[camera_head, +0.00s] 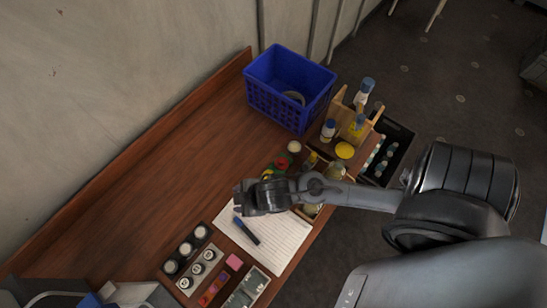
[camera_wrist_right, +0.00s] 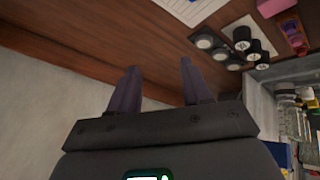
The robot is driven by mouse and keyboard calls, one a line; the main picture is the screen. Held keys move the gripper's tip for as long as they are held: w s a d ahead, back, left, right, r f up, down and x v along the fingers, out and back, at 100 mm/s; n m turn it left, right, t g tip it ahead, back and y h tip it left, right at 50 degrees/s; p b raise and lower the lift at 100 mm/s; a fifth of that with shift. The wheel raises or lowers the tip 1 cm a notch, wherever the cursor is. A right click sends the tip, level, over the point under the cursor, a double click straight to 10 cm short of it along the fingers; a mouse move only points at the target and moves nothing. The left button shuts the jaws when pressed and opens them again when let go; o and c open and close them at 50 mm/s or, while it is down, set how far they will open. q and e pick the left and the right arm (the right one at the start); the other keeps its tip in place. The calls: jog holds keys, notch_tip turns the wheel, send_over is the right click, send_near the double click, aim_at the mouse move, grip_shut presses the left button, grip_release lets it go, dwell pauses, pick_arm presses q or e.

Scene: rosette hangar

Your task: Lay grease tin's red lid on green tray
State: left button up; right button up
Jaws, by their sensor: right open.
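In the head view, my right gripper (camera_head: 243,198) hangs over the desk at the paper's upper left corner. In the right wrist view, its two fingers (camera_wrist_right: 160,78) are apart with nothing between them. I cannot tell whether the red part is the tin's lid. I cannot make out a green tray for certain. My left gripper is not in view.
A blue crate (camera_head: 262,99) stands at the back of the desk. A wooden caddy (camera_head: 341,112) with bottles is right of it, near a yellow lid (camera_head: 344,150). The desk's left is clear.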

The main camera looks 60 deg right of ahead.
jog(key=s+d+m+g, duration=0.3)
jog(key=s+d+m, duration=0.1)
jog(key=s, duration=0.4)
jog(key=shift+s+m+h, duration=0.35)
jog(key=shift+m+h, duration=0.05)
jog(key=shift+m, duration=0.5)
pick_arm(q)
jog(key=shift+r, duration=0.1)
pick_arm(e)
jog(key=shift+r, duration=0.2)
